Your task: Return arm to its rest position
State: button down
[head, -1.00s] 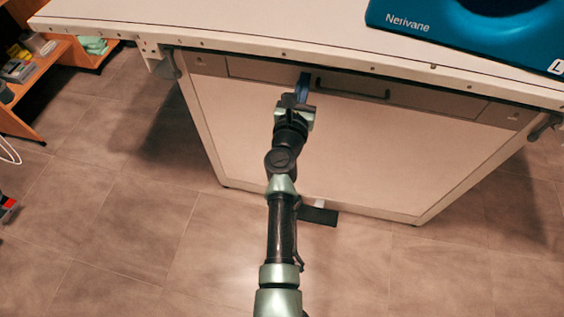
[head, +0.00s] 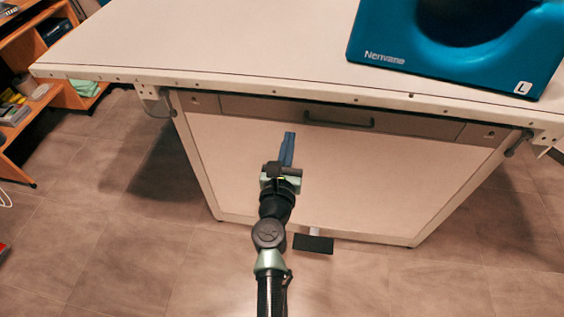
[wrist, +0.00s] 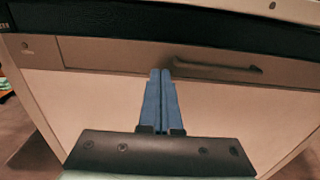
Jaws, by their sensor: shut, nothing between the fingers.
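My gripper (head: 288,150) is in front of the pale front panel of a white cabinet (head: 230,165), below its drawer. Its blue fingers are shut together with nothing between them. In the wrist view the gripper (wrist: 161,85) points toward the drawer front (wrist: 115,55), and its tips show just below and left of the dark drawer handle (wrist: 215,67). The drawer handle (head: 338,120) also shows in the head view, above and right of the fingers. The drawer looks closed.
A blue device (head: 400,55) marked "Nerivane" stands on the white tabletop (head: 230,50) at the right. A dark pedal (head: 313,243) sits at the cabinet's foot. An orange shelf (head: 40,105) with small items stands at the left. The tiled floor (head: 130,250) before the cabinet is mostly clear.

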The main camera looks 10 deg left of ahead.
jog(key=shift+s+r, duration=0.1)
jog(key=shift+s, duration=2.7)
